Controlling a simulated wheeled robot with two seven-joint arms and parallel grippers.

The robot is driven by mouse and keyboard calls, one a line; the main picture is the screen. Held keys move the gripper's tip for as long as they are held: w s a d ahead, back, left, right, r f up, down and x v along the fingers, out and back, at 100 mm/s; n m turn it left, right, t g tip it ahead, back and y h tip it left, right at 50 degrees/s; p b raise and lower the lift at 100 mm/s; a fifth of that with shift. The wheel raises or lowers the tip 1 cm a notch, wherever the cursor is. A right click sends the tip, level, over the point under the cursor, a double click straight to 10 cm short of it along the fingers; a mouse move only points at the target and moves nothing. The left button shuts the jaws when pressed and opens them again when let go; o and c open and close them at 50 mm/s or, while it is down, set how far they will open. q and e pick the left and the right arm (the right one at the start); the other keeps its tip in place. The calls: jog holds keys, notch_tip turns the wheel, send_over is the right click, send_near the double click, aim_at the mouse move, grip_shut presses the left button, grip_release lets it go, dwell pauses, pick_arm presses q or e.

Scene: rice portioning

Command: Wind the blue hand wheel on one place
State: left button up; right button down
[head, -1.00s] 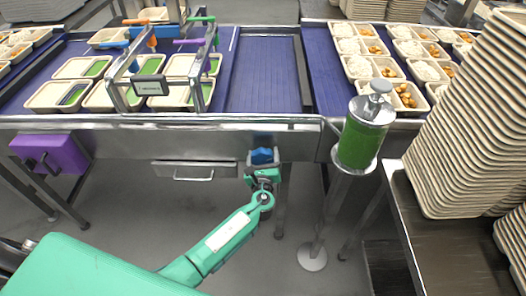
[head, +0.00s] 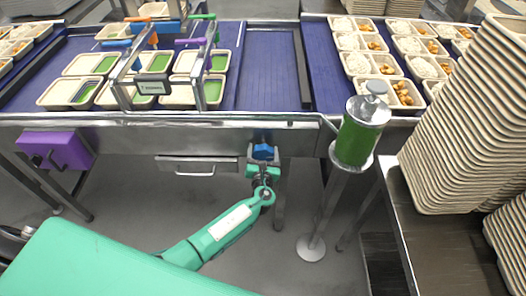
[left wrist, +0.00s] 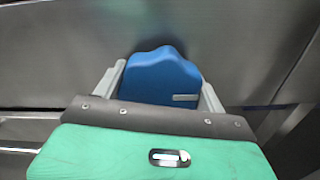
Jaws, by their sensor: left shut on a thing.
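The blue hand wheel (head: 263,152) is on the front face of the steel conveyor frame, below the belts. My left gripper (head: 262,158) has its fingers on it from the front. In the left wrist view the blue wheel (left wrist: 160,76) has a lobed top edge and a small pale mark at its lower right. The grey fingers of my left gripper (left wrist: 161,88) stand on both sides of it, shut on it. The wheel's lower part is hidden behind the gripper body. My right gripper is not in view.
Food trays (head: 68,104) stand on the left blue belt under a grey frame (head: 122,80) with coloured clamps. A green-filled dispenser (head: 357,142) stands right of the wheel. A purple box (head: 66,150) and a drawer handle (head: 195,174) are at left. Stacked trays (head: 458,130) fill the right.

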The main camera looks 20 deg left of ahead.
pick_arm(q)
jog(key=shift+f, duration=0.15)
jog(key=o, duration=1)
jog(key=shift+s, duration=0.1)
jog(key=b+v, duration=0.1)
jog(key=v, duration=1.2)
jog(key=shift+s+d, duration=0.1)
jog(key=shift+s, duration=0.2)
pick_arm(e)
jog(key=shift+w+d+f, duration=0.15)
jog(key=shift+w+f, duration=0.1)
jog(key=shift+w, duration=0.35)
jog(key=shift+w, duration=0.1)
